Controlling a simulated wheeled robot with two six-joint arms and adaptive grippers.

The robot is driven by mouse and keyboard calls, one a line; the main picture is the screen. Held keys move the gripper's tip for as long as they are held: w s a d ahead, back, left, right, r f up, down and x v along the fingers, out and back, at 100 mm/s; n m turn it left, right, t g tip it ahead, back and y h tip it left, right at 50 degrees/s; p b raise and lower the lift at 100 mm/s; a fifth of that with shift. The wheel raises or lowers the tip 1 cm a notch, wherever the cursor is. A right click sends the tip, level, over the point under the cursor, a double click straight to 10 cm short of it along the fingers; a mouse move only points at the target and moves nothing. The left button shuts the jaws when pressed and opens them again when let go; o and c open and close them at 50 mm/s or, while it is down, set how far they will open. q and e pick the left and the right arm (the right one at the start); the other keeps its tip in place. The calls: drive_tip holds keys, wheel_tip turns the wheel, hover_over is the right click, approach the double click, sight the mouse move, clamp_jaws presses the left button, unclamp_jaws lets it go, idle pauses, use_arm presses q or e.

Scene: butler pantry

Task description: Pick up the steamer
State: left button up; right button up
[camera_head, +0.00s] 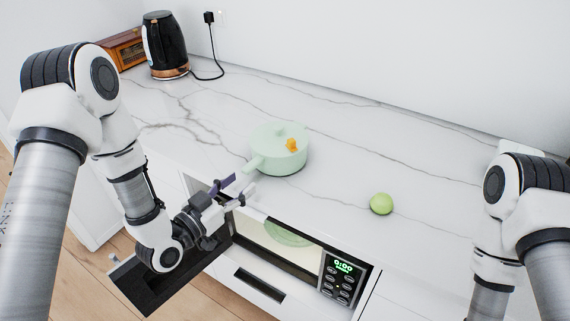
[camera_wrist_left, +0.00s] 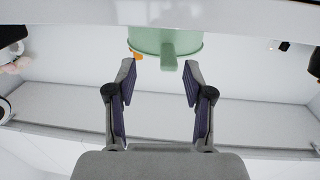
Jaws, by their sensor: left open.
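The steamer (camera_head: 272,138) is a pale green lidded pot with an orange knob, upright on the marble counter near its front edge. Its short handle (camera_head: 254,164) points toward the front left, at my left gripper (camera_head: 240,186). The left gripper is open and empty at the counter's front edge, just short of the handle. In the left wrist view the steamer's handle (camera_wrist_left: 168,58) shows just beyond and between the spread fingertips (camera_wrist_left: 160,78), apart from them. My right arm shows at the right, but its gripper is out of frame.
A green round fruit (camera_head: 381,204) lies right of the steamer. A black kettle (camera_head: 165,45) and a wooden box (camera_head: 124,49) stand at the back left. Below the counter, a built-in microwave (camera_head: 341,279) has its dark door (camera_head: 165,288) open beneath my left arm.

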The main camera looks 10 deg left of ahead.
sight(262, 158)
use_arm(q)
drive_tip(key=shift+w+a+r, duration=0.2)
drive_tip(key=shift+w+a, duration=0.1)
drive_tip(key=shift+w, duration=0.15)
drive_tip(key=shift+w+a+r, duration=0.2)
drive_tip(key=shift+w+a, duration=0.05)
drive_tip(key=shift+w, duration=0.2)
drive_tip(key=p+x, duration=0.1)
drive_tip(key=x, duration=0.2)
drive_tip(key=p+x, duration=0.1)
drive_tip(key=x, duration=0.2)
drive_tip(key=shift+s+d+r, duration=0.1)
drive_tip(key=shift+s+d, duration=0.1)
drive_tip(key=shift+d, duration=0.15)
drive_tip(key=shift+w, duration=0.25)
clamp_jaws()
use_arm(e)
drive_tip(key=shift+s+a+r, duration=0.1)
drive_tip(key=shift+a+r, duration=0.15)
drive_tip(key=shift+r, duration=0.2)
drive_tip(key=shift+s+a+r, duration=0.1)
drive_tip(key=shift+a+r, duration=0.1)
drive_tip(key=shift+r, duration=0.25)
